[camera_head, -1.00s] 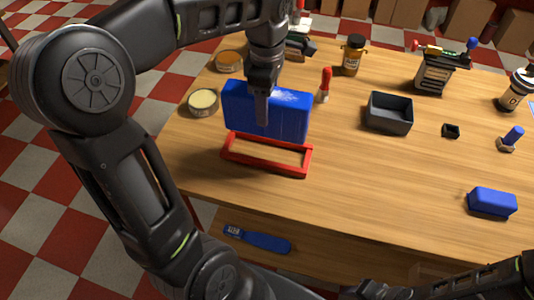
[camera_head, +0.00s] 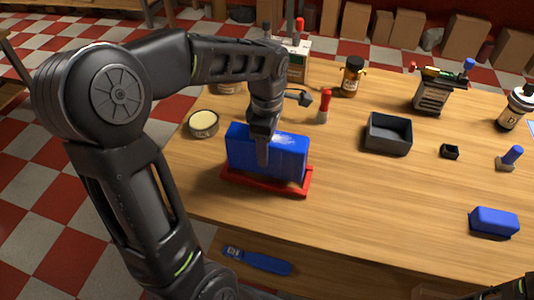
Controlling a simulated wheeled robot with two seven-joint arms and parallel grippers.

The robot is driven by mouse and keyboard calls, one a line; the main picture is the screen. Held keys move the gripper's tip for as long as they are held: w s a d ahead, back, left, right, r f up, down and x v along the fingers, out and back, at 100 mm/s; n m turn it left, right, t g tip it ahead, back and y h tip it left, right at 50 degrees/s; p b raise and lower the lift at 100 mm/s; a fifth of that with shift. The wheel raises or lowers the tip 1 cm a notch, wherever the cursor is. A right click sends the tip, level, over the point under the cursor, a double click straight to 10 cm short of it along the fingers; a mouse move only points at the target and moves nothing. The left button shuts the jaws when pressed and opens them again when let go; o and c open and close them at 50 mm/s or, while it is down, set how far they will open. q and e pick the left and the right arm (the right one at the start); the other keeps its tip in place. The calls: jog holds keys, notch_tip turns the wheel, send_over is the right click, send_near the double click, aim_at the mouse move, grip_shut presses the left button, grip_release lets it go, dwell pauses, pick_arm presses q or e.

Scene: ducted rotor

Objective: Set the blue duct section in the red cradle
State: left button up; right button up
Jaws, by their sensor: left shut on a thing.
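The blue duct section (camera_head: 287,158) is a blue block standing upright at the left of the table. The red cradle (camera_head: 296,190) is a low red frame directly under it, with only its front and side rims showing. The block's lower edge sits at the cradle, inside its outline as far as I can see; the back rim is hidden. My left gripper (camera_head: 263,150) is shut on the blue duct section from above, one finger showing on its front face. Only a bit of my right arm shows at the bottom right; its fingertips cannot be made out.
A round tin (camera_head: 203,124) stands left of the block, and a red-handled tool (camera_head: 324,107) behind it. A dark open bin (camera_head: 388,134) and a blue box (camera_head: 493,222) are to the right. The table between cradle and blue box is clear.

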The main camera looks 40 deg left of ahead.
pick_arm(q)
jog(key=shift+f, duration=1.6)
jog(key=shift+f, duration=0.15)
jog(key=o, duration=1.5)
notch_tip(320, 180, up, 12)
jog(key=shift+r, duration=0.2)
